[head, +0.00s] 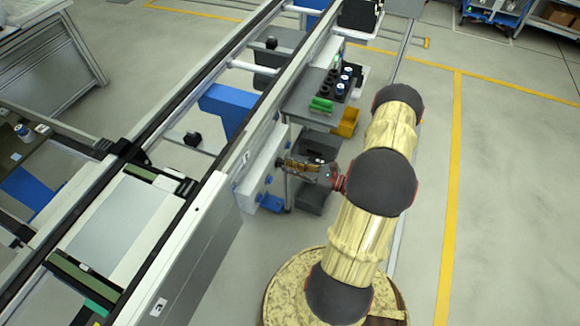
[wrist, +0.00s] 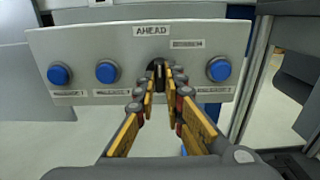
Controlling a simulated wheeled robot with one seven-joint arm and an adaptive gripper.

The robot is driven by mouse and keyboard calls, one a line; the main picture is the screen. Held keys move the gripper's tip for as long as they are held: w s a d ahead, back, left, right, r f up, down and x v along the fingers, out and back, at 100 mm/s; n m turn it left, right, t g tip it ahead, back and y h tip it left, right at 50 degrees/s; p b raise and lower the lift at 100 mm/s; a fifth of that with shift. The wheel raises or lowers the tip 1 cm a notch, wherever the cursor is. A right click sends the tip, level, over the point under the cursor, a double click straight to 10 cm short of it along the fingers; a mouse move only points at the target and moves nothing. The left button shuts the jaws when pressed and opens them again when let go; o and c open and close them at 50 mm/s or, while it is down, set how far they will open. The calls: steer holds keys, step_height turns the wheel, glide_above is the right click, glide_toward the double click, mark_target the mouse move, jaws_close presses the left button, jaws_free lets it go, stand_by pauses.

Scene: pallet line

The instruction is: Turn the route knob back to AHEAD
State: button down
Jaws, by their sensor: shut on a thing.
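The control panel (wrist: 90,44) is a grey plate with an AHEAD label (wrist: 151,31) at its top middle. A small dark route knob (wrist: 158,67) sits just below that label. The knob looks roughly upright, but its pointer is too small to read clearly. My gripper (wrist: 160,84) is shut on the knob, with a yellow-padded finger on each side of it. In the head view my gripper (head: 283,163) reaches left to the panel's face (head: 262,168), and the knob is hidden there.
Blue push buttons flank the knob: two on the left (wrist: 59,74) (wrist: 107,71) and one on the right (wrist: 219,69). A second label (wrist: 187,44) is too small to read. A conveyor (head: 190,115) runs behind the panel. A grey shelf (head: 297,101) holds green and dark items.

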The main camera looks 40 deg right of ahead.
steer(key=c, duration=2)
jaws_free()
steer(key=shift+o, duration=0.6)
steer(key=v, duration=1.2)
steer(key=shift+d+f, duration=0.1)
